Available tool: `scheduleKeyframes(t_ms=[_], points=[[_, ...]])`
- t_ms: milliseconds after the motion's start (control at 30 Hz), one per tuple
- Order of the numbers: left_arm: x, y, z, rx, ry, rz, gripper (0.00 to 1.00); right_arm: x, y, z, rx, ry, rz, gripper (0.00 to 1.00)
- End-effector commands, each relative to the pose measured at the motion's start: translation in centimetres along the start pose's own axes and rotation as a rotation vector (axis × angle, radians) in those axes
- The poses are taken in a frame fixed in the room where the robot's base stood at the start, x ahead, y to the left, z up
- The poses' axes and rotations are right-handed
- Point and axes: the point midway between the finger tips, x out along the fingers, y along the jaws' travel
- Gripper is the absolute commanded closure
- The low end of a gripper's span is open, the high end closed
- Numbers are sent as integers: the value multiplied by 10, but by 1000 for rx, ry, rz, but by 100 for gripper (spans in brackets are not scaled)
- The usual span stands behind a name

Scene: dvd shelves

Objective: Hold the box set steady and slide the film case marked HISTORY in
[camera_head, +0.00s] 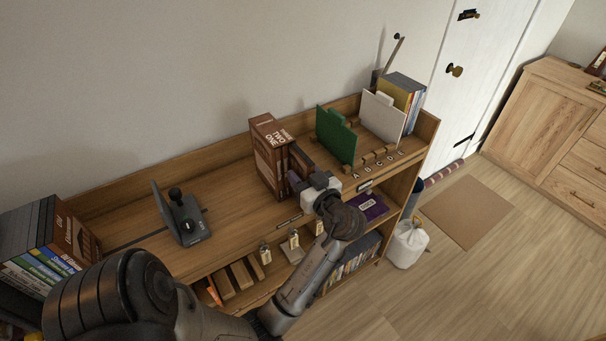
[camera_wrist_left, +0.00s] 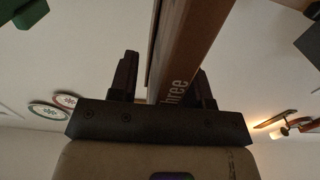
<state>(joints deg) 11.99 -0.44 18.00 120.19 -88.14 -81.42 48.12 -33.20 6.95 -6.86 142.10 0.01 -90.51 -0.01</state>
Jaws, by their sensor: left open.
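The brown box set (camera_head: 268,150) stands upright on the shelf top, with "TWO" and "ONE" lettering on its face. A lower brown part (camera_head: 300,160) sits beside its right side, partly behind my gripper. My left gripper (camera_head: 303,182) is at the front right of the set, jaws open. In the left wrist view, a brown upright piece (camera_wrist_left: 185,45) with lettering ending "hree" (camera_wrist_left: 177,93) stands between the open fingers (camera_wrist_left: 168,78); I cannot tell whether they touch it. I cannot read HISTORY on any case. My right gripper is not in view.
A dark stand (camera_head: 183,220) is left on the shelf top (camera_head: 225,190). A green divider (camera_head: 335,135) and white divider (camera_head: 381,118) stand right, behind small lettered blocks. A purple case (camera_head: 372,208) lies on the shelf below.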

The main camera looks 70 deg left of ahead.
Motion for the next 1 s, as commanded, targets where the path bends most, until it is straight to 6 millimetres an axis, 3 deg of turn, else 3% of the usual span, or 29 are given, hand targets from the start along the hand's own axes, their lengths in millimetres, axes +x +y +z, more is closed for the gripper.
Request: scheduleKeyframes(t_ms=[167,633,1000], points=[[-6,0,1,0,-2,2,56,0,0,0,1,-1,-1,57],[-66,0,0,0,-2,1,56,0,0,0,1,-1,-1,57],[-75,0,0,0,0,0,56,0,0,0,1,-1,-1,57]])
